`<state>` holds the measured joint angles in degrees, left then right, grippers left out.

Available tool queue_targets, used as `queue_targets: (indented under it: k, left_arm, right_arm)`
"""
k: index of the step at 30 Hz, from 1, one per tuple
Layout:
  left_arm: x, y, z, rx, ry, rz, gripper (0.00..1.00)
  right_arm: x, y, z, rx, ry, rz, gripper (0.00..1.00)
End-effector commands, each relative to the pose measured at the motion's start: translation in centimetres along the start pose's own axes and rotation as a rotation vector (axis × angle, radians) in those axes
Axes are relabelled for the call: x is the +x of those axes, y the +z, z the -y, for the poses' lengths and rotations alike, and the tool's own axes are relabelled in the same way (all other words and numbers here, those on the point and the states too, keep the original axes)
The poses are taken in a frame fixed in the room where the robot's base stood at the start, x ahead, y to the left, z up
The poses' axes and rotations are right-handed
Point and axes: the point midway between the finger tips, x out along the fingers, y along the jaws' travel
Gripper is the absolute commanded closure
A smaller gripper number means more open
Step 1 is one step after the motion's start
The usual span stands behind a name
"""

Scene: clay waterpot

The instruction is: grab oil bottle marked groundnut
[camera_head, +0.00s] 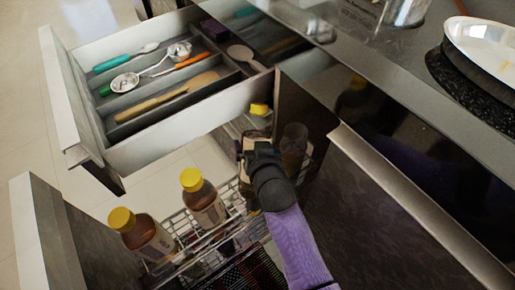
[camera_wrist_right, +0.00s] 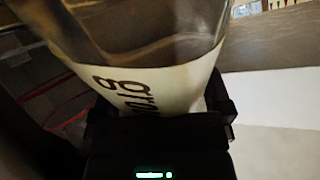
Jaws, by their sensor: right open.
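A clear bottle with a pale label (camera_wrist_right: 150,90) fills the middle of the right wrist view. Dark letters starting "gro" show on the label; the rest is cut off. My right gripper (camera_wrist_right: 165,115) is open with its jaws at this bottle's sides; I cannot tell whether they touch it. In the head view my right gripper (camera_head: 254,165) is over the wire rack, in front of the bottle, which is mostly hidden there. Two yellow-capped brown bottles, one nearer (camera_head: 147,238) and one farther (camera_head: 203,202), stand upright to its left. My left gripper is not in view.
An open utensil drawer (camera_head: 185,122) juts out above the pull-out wire rack (camera_head: 225,232). A yellow cap (camera_head: 260,109) shows near the drawer front. A dark glass (camera_head: 294,140) stands right of the gripper.

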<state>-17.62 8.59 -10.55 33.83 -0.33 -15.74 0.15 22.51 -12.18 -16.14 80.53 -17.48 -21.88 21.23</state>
Motion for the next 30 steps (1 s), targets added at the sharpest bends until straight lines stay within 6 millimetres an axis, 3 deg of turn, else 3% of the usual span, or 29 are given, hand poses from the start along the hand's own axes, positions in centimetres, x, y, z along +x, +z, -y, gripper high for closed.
queue_targets:
  k: [3,17,26,30]
  left_arm:
    - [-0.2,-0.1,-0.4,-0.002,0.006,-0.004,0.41]
    - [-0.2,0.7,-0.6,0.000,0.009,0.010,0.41]
    - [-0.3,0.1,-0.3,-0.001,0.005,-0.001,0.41]
    - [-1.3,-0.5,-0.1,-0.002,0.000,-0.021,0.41]
  right_arm:
    - [-0.5,-0.4,0.2,-0.004,-0.001,-0.010,0.00]
    - [-0.3,-0.3,0.3,-0.006,0.000,-0.005,0.97]
    - [-0.3,-0.4,0.3,-0.006,0.000,-0.006,1.00]
    - [-0.9,-1.6,0.5,-0.007,0.000,-0.010,1.00]
